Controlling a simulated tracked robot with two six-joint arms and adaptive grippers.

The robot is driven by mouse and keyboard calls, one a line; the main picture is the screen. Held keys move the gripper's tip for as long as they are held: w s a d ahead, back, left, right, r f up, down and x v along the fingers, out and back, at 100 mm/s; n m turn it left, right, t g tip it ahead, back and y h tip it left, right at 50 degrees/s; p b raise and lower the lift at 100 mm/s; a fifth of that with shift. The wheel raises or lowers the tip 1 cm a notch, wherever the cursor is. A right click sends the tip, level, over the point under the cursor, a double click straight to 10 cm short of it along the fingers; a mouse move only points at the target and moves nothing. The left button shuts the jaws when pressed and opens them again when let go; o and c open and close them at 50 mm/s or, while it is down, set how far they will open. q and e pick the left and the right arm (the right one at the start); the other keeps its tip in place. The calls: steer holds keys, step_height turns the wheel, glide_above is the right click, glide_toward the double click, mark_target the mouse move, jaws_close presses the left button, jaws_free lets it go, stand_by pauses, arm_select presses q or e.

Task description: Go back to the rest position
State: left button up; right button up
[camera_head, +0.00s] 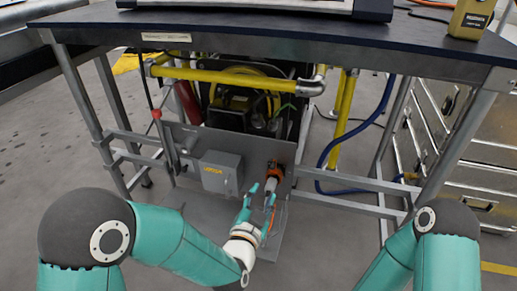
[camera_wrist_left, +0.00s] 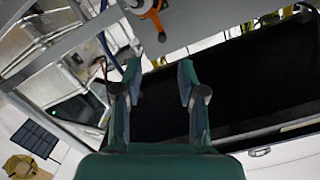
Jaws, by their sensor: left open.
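My left gripper (camera_head: 261,190) is low under the dark-topped table, its two teal fingers spread apart. In the left wrist view the left gripper (camera_wrist_left: 160,70) is open, with nothing between its fingers. An orange and grey fitting (camera_head: 274,174) on the grey panel (camera_head: 228,143) is close to the fingertips in the head view. In the left wrist view an orange part (camera_wrist_left: 150,8) shows beyond the fingertips, apart from them. Of my right arm only the upper links show at the right; the right gripper is out of frame.
The dark table (camera_head: 300,37) has metal legs and low crossbars around the left gripper. A yellow pipe (camera_head: 222,78) runs under the tabletop. A grey box (camera_head: 220,172) is left of the gripper. A blue hose (camera_head: 325,160) and metal drawers (camera_head: 485,150) are at right.

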arm_select(q)
steer(key=shift+a, duration=0.1)
steer(key=s+a+f+n+g+y, duration=0.3)
steer(key=a+f+n+g+y, duration=0.1)
steer(key=a+f, duration=1.3)
steer(key=s+f+n+g, duration=0.2)
steer(key=s+f+g, duration=0.3)
steer(key=s+f, duration=0.35)
steer(key=s+d+f+n+g+h, duration=0.1)
steer(key=s+f+n+g, duration=0.15)
steer(key=s, duration=0.45)
steer(key=s+d+f+n+g+h, duration=0.2)
steer(key=s+g, duration=0.2)
steer(key=s, duration=0.2)
step_height(320, 180, up, 37)
steer(key=p, duration=3.7)
steer(key=shift+s+n, duration=0.35)
steer(key=shift+s, duration=0.1)
steer(key=shift+a+r, duration=0.1)
